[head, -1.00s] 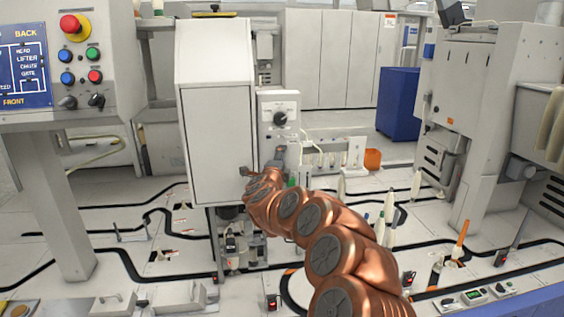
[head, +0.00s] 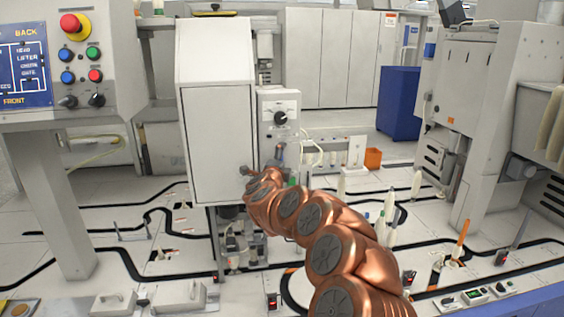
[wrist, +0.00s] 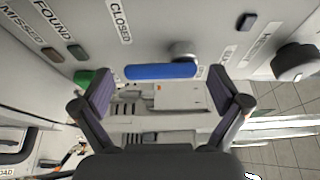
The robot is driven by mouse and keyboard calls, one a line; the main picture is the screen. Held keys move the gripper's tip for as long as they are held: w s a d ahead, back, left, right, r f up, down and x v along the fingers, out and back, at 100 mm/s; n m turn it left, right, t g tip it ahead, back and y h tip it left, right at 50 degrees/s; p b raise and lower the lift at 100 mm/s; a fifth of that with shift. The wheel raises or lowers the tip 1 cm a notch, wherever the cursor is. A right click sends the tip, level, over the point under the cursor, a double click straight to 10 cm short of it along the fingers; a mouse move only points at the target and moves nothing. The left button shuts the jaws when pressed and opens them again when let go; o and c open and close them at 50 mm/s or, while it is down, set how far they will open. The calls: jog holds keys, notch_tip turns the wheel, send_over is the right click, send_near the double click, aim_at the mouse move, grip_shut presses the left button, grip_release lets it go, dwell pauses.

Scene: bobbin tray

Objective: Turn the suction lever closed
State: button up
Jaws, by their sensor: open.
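The blue suction lever (wrist: 160,71) lies level across the wrist view, beside a round metal boss (wrist: 183,50) on the grey panel. A CLOSED label (wrist: 119,20) is above and left of it. Another label (wrist: 228,53), hard to read, is to its right. My gripper (wrist: 162,82) is open, its two dark-padded fingers spread to the left and right of the lever. Nothing is held, and I cannot tell whether a finger touches the lever. In the head view, my copper arm reaches to the grey machine box (head: 279,105) and hides most of the gripper.
A dark knob (wrist: 295,62) sits right of the lever on the panel. A green part (wrist: 84,77) is near the left finger. A tall white cabinet (head: 217,120) stands left of my arm. Bobbins (head: 416,185) stand on the tracks at right.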

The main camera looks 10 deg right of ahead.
jog(key=v, duration=1.2)
dwell(0.3)
